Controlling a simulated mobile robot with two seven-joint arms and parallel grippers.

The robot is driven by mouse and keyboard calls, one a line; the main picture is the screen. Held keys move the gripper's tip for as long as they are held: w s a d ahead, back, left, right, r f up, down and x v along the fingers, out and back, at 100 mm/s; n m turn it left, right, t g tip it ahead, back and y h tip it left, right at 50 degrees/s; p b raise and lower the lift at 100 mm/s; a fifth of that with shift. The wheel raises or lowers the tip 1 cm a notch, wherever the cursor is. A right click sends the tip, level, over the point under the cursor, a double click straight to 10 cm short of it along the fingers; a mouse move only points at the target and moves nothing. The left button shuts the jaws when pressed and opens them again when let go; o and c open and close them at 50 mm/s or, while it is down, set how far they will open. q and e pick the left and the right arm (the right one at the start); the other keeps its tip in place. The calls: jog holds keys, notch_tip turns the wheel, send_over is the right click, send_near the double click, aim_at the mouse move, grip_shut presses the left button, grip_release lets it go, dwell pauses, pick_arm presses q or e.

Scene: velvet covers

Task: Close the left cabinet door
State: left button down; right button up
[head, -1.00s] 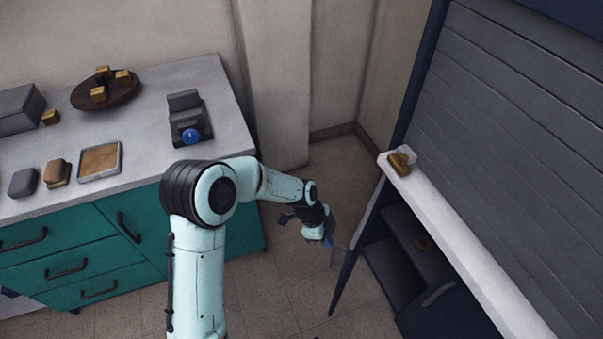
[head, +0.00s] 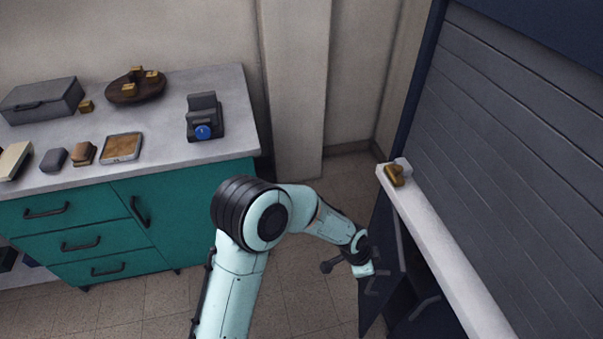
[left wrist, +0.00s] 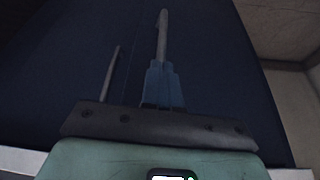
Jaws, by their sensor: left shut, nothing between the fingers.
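The dark navy left cabinet door (head: 381,248) stands partly open below the pale ledge of the cabinet, its outer face turned toward my left arm. A dark gap shows between it and the cabinet front. A thin handle (head: 399,243) is on its face. My left gripper (head: 377,284) is shut and empty in front of the door's lower part. In the left wrist view the navy panel (left wrist: 215,70) fills most of the picture behind the shut fingers (left wrist: 162,62). A thin bar (left wrist: 110,75), apparently the handle, is beside them. Contact cannot be told. My right gripper is out of view.
The pale ledge (head: 430,235) with a gold object (head: 395,176) juts out above the door. A green drawer unit (head: 185,220) with a grey top stands at the left. Tiled floor (head: 300,290) lies open between it and the cabinet.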

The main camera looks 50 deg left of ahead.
aim_at(393, 274)
pick_arm(q)
jog(key=w+d, duration=0.5)
jog(key=shift+d, duration=0.3)
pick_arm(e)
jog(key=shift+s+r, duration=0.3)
pick_arm(q)
jog(key=shift+s, duration=0.2)
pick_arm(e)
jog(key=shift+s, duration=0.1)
